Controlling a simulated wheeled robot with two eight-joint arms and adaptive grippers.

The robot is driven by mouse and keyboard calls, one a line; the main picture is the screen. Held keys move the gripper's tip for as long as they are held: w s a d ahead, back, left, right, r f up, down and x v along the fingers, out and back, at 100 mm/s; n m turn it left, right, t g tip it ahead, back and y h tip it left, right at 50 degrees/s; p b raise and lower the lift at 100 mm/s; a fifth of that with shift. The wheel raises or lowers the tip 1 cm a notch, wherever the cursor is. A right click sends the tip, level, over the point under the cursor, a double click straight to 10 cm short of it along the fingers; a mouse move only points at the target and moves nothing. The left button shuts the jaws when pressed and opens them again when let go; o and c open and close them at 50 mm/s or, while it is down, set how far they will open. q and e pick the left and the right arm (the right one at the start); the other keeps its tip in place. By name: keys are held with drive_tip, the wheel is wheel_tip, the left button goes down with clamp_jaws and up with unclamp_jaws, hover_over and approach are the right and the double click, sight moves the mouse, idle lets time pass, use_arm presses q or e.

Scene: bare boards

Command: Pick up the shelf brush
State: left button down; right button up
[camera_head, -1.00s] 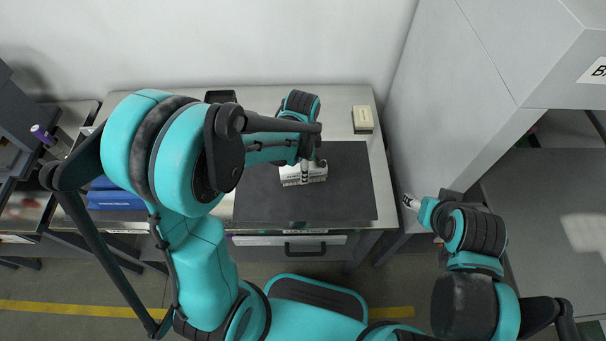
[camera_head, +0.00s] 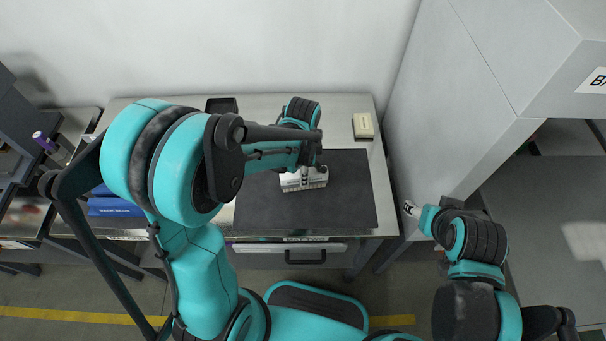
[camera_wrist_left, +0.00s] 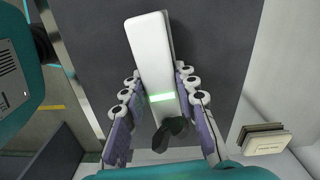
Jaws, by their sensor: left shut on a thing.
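The shelf brush (camera_head: 290,182) is a white, block-like brush over the dark mat in the head view. In the left wrist view the brush (camera_wrist_left: 150,45) is a long white bar running up between the finger pads. My left gripper (camera_head: 306,175) comes down on it from above and is shut on it, with finger pads on both sides in the left wrist view (camera_wrist_left: 158,80). I cannot tell whether the brush still touches the mat. My right gripper (camera_head: 410,208) is off the table's right side, small and partly hidden by its own arm.
The dark mat (camera_head: 350,205) covers the middle of the metal table (camera_head: 384,200). A cream block (camera_head: 363,125) lies at the back right. A black tray (camera_head: 221,104) and a blue box (camera_head: 115,207) are at the left. A grey cabinet (camera_head: 455,90) stands at the right.

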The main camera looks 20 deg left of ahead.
use_arm(q)
wheel_tip(320, 180, up, 4)
drive_tip(key=shift+f+p, duration=0.15)
drive_tip(key=shift+p, duration=0.65)
drive_tip(key=s+d+r+p, duration=0.2)
drive_tip(key=d+r, duration=0.4)
drive_tip(key=d, duration=0.5)
drive_tip(key=shift+d+p, duration=0.25)
drive_tip(key=shift+p, duration=0.25)
drive_tip(key=shift+r, duration=0.1)
